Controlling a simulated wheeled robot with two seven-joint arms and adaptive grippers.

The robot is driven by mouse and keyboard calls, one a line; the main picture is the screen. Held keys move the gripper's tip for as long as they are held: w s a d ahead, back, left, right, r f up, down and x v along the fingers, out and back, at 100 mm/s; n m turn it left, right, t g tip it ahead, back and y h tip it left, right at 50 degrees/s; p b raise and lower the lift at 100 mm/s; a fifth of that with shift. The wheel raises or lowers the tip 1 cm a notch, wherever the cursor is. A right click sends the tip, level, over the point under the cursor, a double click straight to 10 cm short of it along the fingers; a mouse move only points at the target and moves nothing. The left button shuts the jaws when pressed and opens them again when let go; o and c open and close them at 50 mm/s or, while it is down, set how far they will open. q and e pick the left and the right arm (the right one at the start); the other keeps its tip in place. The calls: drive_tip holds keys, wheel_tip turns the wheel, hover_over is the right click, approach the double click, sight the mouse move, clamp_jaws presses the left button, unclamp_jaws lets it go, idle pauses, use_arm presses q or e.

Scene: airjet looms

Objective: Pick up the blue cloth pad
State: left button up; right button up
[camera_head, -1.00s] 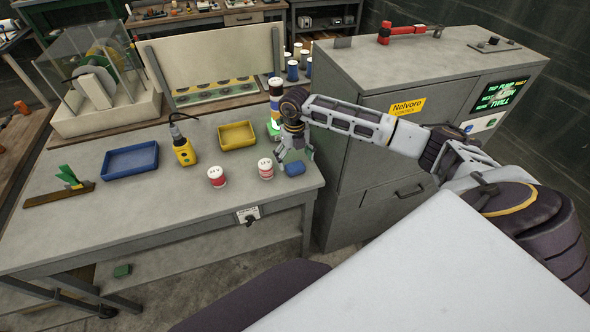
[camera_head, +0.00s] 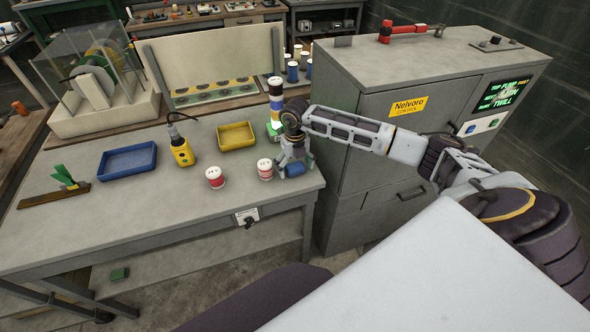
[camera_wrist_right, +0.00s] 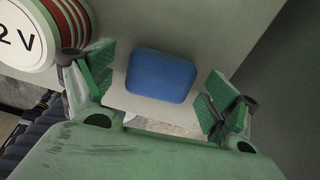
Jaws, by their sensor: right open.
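The blue cloth pad (camera_head: 295,170) lies on the grey table near its right front corner. In the right wrist view the pad (camera_wrist_right: 161,75) is a rounded blue block between the two green fingertips, with a gap on each side. My right gripper (camera_head: 294,163) reaches down over the pad from the right. In the right wrist view the gripper (camera_wrist_right: 158,88) is open and holds nothing. My left gripper is not in view.
A red and white spool (camera_head: 265,169) stands just left of the pad, close to the right gripper. Another spool (camera_head: 215,177) stands further left. A yellow tray (camera_head: 236,136) and a blue tray (camera_head: 128,160) lie behind. A grey cabinet (camera_head: 385,150) stands right of the table.

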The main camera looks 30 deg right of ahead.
sight(295, 166)
drive_tip(key=c, duration=1)
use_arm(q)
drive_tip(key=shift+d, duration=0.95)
use_arm(e)
drive_tip(key=shift+c, duration=0.2)
drive_tip(key=shift+r, duration=0.6)
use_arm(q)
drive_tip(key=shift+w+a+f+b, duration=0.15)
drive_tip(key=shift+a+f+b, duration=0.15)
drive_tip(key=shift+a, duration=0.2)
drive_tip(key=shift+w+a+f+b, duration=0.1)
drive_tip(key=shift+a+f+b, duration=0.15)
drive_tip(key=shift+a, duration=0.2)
use_arm(e)
wheel_tip(295, 166, up, 9)
drive_tip(key=shift+f, duration=0.1)
drive_tip(key=o, duration=0.4)
drive_tip(key=c, duration=0.4)
